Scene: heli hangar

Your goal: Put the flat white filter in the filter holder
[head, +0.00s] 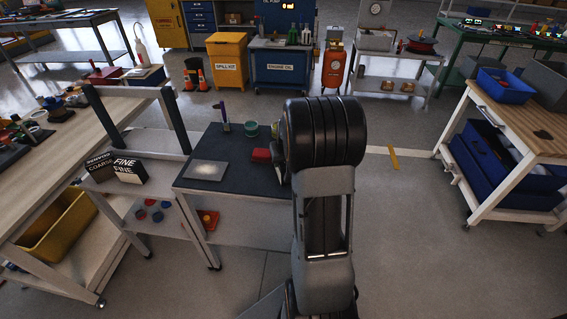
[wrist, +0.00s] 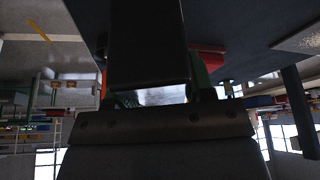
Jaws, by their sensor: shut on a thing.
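My gripper (wrist: 160,98) is in the wrist view, with a dark finger block in front. It is shut on a pale whitish piece (wrist: 163,95), mostly hidden by the finger; it fits the flat white filter, but its outline is not clear. In the head view my arm hides the gripper at the right end of the dark-topped bench (head: 225,143). I cannot pick out the filter holder for certain.
A red block (head: 261,155), a teal cup (head: 250,129) and a purple-topped upright item (head: 224,116) stand on the bench near my arm. Black-and-white boxes marked COARSE and FINE (head: 129,170) stand at left.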

